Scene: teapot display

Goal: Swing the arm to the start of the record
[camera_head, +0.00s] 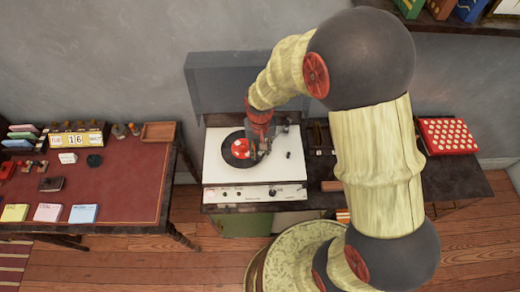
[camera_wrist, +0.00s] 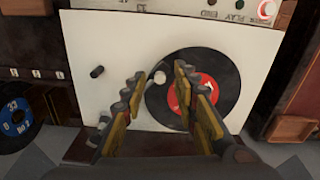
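The record player (camera_head: 225,172) is a white deck with a raised grey lid. A black record with a red label (camera_head: 238,150) lies on it, and the record also shows in the wrist view (camera_wrist: 224,78). My gripper (camera_head: 258,150) is above the deck, over the record's right side. In the wrist view my gripper (camera_wrist: 160,75) is open, its two yellow-padded fingers apart, the right one covering part of the record. A small pale round piece (camera_wrist: 160,77) shows between the fingertips at the record's edge. I cannot tell if it belongs to the player's arm, which is mostly hidden.
A control strip with knobs (camera_head: 232,192) runs along the deck's front. A short black post (camera_wrist: 97,71) stands on the deck. A red-topped desk (camera_head: 120,190) with cards and small items is at left. A red dotted box (camera_head: 447,136) is at right. Another record (camera_wrist: 15,117) lies beside the deck.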

